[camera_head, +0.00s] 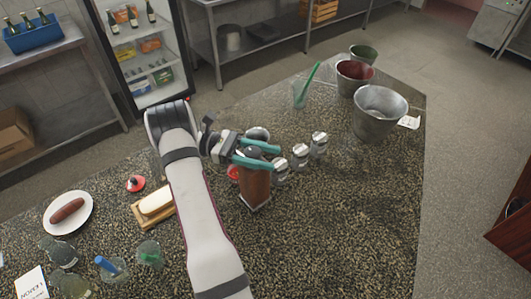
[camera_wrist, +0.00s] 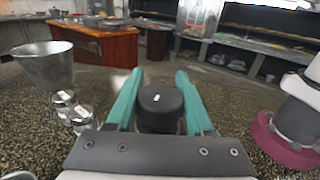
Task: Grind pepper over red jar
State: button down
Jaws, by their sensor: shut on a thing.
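The pepper grinder (camera_head: 256,186) has a brown wooden body and a dark top. It is roughly upright above the speckled counter; I cannot tell whether its base touches it. My gripper (camera_head: 262,157), with teal fingers, is shut around its upper part. In the wrist view, the grinder's black top (camera_wrist: 160,108) sits between the two fingers. A small red thing (camera_head: 233,172) shows just left of the grinder, mostly hidden by my gripper and the grinder. A red-topped item (camera_head: 135,184) lies farther left. I cannot tell which is the red jar.
Several metal-topped shakers (camera_head: 300,153) stand close right of the grinder. Metal buckets (camera_head: 380,113) and a glass with a green stick (camera_head: 300,95) are farther back. A board with a bun (camera_head: 156,203), a sausage plate (camera_head: 88,219) and glasses are left. The counter's right front is clear.

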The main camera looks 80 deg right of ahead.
jog(key=shift+a+m+y, duration=0.2)
jog(key=shift+m+y, duration=0.3)
jog(key=shift+y, duration=0.3)
jog(key=shift+y, duration=0.3)
jog(key=shift+c, duration=1.4)
grip_release()
